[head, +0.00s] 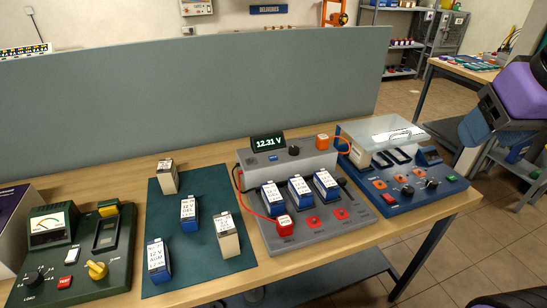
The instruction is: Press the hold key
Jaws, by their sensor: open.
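A grey meter unit (290,165) stands right of centre on the bench, and its display (269,143) reads 12.31 V. A small blue key (273,158) sits on its top face just below the display. Its lettering is too small to read, so I cannot confirm that it is the hold key. A dark knob (294,151) is to the right of the blue key. Part of my arm shows at the right edge, away from the meter unit. My gripper's fingers are not in view.
Several blue-and-white batteries stand in front of the meter, with a red lead clip (284,225) beside them. A green mat (180,269) holds more batteries. A green tester (95,262) stands left, a blue charger (410,203) right. A grey partition (200,95) rises behind.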

